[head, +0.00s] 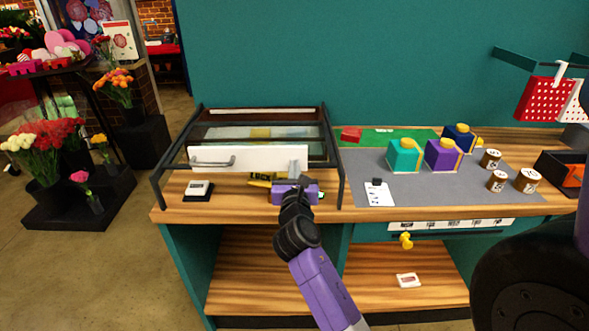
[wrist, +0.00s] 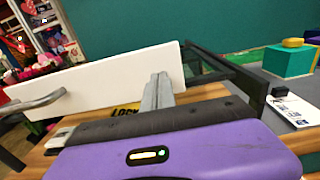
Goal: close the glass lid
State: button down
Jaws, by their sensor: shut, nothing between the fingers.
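A white front panel (head: 235,158) with a grey bar handle (head: 212,163) stands inside a dark metal frame (head: 334,150) on the left of the counter. A glass pane (head: 225,132), which looks like the lid, shows behind the panel. The panel (wrist: 105,82) and its handle (wrist: 35,103) also fill the left of the wrist view. My gripper (head: 298,168) is shut and empty, with its fingers (wrist: 158,88) at the panel's right end, away from the handle. I cannot tell whether they touch it. A yellow LOCK label (wrist: 125,109) lies below, partly hidden by my gripper.
To the right, a grey mat (head: 420,195) holds teal (head: 403,155), purple (head: 442,155) and blue (head: 461,138) boxes, jars (head: 497,181) and a white card (head: 378,193). Flower stands (head: 80,200) are at far left.

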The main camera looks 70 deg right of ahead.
aim_at(293, 142)
jog(key=p+x, duration=0.1)
jog(key=x, duration=1.7)
jog(key=shift+a, duration=0.1)
jog(key=shift+w+d+r, duration=0.1)
jog(key=shift+w+d, duration=0.1)
jog(key=shift+d, duration=0.1)
jog(key=shift+r, duration=0.1)
jog(key=shift+d+r, duration=0.1)
